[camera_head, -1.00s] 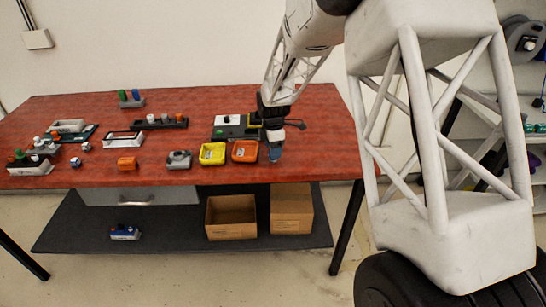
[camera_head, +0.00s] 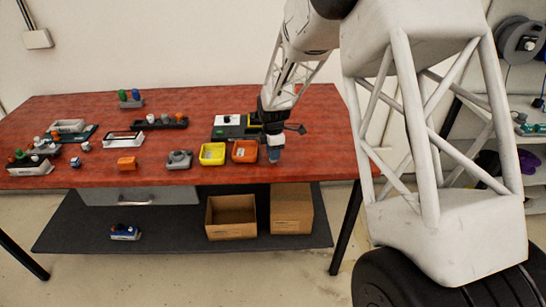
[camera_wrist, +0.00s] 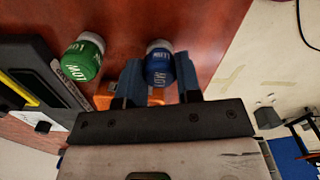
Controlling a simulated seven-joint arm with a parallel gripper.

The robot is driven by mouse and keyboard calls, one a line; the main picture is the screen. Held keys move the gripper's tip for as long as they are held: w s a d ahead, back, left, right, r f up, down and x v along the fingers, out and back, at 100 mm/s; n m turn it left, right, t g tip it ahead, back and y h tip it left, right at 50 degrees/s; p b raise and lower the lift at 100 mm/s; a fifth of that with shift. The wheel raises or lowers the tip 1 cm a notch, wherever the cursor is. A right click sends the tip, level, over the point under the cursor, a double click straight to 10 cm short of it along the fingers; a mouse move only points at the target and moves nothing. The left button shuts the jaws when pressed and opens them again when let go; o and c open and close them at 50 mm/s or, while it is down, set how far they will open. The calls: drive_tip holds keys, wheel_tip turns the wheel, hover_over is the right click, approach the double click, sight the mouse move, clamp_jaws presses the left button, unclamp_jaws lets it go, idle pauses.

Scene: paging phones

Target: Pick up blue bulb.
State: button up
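The blue bulb (camera_wrist: 158,68) has a blue body with white lettering and a white end. In the wrist view it sits between the two fingers of my gripper (camera_wrist: 160,76), with one finger close along each side. I cannot tell whether the fingers press on it. In the head view my gripper (camera_head: 274,155) points down at the front right of the red table, and its fingers hide most of what is between them. A green bulb (camera_wrist: 82,57) of like shape is to the left in the wrist view, apart from the fingers.
An orange tray (camera_head: 244,151) and a yellow tray (camera_head: 212,154) stand just left of my gripper. A black-and-grey device (camera_head: 229,121) is behind them. Holders with other bulbs (camera_head: 130,103) are farther left.

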drive_tip(key=c, duration=0.3)
drive_tip(key=shift+c, duration=0.2)
drive_tip(key=shift+r, duration=0.2)
drive_tip(key=shift+r, duration=0.5)
drive_tip(key=shift+s+r, duration=0.2)
drive_tip(key=shift+r, duration=0.4)
drive_tip(key=shift+s+r, duration=0.15)
drive_tip(key=shift+r, duration=0.4)
drive_tip(key=s+d+r, duration=0.1)
drive_tip(key=s+d, duration=0.1)
drive_tip(key=s, duration=1.3)
drive_tip(key=shift+d+r, duration=0.15)
drive_tip(key=shift+d, duration=0.2)
